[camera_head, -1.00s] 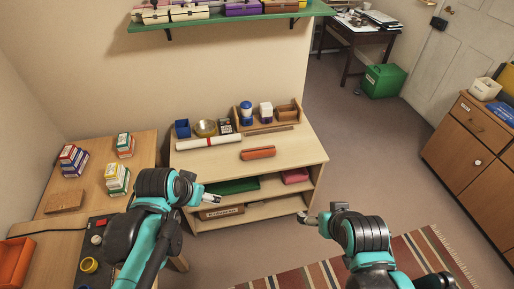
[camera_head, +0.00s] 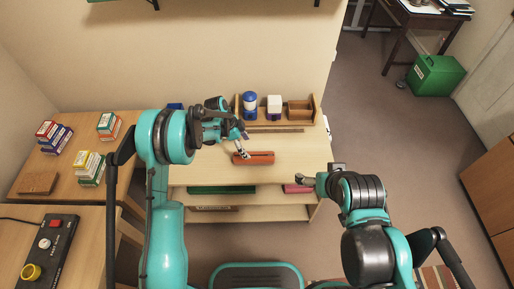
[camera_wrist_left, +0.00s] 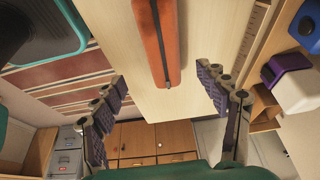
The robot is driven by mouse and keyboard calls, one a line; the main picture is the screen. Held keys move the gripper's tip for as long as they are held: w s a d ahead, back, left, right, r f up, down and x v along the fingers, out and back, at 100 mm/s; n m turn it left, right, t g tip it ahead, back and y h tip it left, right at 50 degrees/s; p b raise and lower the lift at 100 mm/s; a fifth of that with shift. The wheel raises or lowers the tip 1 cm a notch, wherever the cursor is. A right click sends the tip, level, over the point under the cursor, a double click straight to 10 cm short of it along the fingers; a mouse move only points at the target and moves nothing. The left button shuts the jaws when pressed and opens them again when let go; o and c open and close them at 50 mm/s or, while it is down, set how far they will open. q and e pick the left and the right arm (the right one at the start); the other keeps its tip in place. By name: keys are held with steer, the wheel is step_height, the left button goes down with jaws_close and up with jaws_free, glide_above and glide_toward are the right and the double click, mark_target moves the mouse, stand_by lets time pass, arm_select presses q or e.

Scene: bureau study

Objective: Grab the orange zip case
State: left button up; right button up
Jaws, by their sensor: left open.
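The orange zip case (camera_head: 262,158) lies on top of the low wooden shelf unit (camera_head: 292,170), near its front edge. In the left wrist view the case (camera_wrist_left: 160,40) runs lengthwise down from the top edge, and its dark zip shows. My left gripper (camera_head: 242,146) is over the shelf top at the case's left end. In the left wrist view its fingers (camera_wrist_left: 163,100) are spread wide and empty, on either side of the case's line and apart from it. My right gripper (camera_head: 309,181) is right of the case, near the unit's front right corner; its jaws are too small to read.
A wooden organiser (camera_head: 300,109) with a blue-and-white bottle (camera_head: 250,106) and a white-topped container (camera_head: 274,106) stands behind the case. Side tables on the left hold small boxes (camera_head: 109,125) and a control box (camera_head: 50,250). A green bin (camera_head: 434,78) stands on the floor at right.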

mark_target(254, 155)
arm_select(q)
steer(key=x, duration=0.3)
steer(key=b+x, duration=0.1)
steer(key=shift+w+f, duration=0.15)
steer(key=shift+w, duration=0.1)
steer(key=b+x, duration=0.2)
steer(key=x, duration=0.3)
steer(key=shift+f+b, duration=0.25)
steer(key=shift+b, duration=0.1)
steer(key=shift+r, duration=0.1)
steer(key=shift+c, duration=0.2)
steer(key=c, duration=1.3)
